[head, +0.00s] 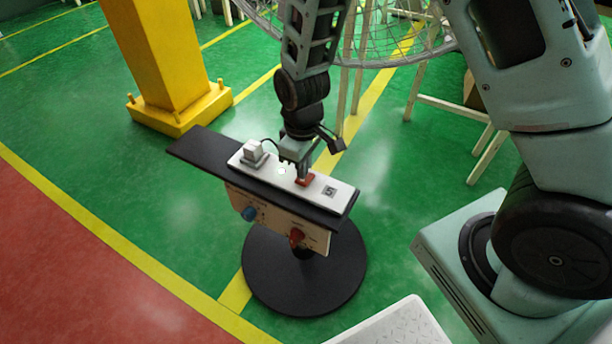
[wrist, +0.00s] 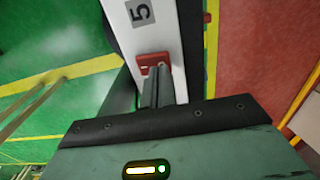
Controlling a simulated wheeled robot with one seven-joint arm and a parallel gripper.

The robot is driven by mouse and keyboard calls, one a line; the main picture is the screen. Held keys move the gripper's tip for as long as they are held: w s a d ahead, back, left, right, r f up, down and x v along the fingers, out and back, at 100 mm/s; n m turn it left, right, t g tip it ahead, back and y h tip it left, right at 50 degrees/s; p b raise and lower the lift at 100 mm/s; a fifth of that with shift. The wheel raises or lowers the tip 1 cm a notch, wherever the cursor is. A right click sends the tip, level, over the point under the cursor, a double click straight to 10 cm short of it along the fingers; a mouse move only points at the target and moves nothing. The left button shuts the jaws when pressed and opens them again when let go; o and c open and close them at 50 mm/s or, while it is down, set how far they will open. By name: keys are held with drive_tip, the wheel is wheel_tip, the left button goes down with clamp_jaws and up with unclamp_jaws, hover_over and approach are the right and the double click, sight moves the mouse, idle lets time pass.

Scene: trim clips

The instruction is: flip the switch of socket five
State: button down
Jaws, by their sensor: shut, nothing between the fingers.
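The white socket strip (head: 317,187) lies on a dark shelf on a round-based stand. The number 5 label (head: 329,191) is at its right end, and it also shows in the wrist view (wrist: 141,12). The red switch (head: 305,180) sits beside the label; in the wrist view the red switch (wrist: 152,60) is just beyond my fingertips. My gripper (head: 303,173) is shut and empty, pointing down at the switch. In the wrist view my gripper's fingers (wrist: 157,72) are together at the switch's near edge, seemingly touching it. Which way the switch is tipped I cannot tell.
A white plug (head: 253,151) with a cable stands at the strip's left part. A panel below carries a blue knob (head: 249,213) and a red knob (head: 296,237). A yellow post (head: 165,60) stands behind left.

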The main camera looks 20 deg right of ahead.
drive_tip(key=shift+f+b, duration=0.5)
drive_tip(key=shift+f, duration=0.3)
drive_tip(key=shift+r, duration=0.1)
idle(0.3)
wheel_tip(320, 180, up, 7)
drive_tip(key=p, duration=0.6)
drive_tip(key=shift+p, duration=0.4)
